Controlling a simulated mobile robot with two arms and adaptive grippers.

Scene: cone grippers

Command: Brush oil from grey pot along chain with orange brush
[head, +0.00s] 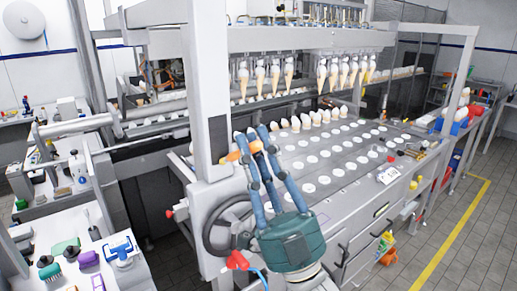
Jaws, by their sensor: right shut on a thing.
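My right gripper (257,139), teal with blue fingers, reaches up from the bottom centre in the head view. Its fingers are closed around the orange brush (233,156), held in front of the machine's white upright post. An orange part sticks out to the left of the fingers; the bristles cannot be made out. I cannot pick out the grey pot or the chain with certainty. My left gripper is not in view.
The cone machine's deck (345,157) has rows of round white holes, with filled cones hanging above it. A black handwheel (229,224) is beside my right gripper. A side table (75,271) holds brushes and a blue-and-white container. Grey floor is open at right.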

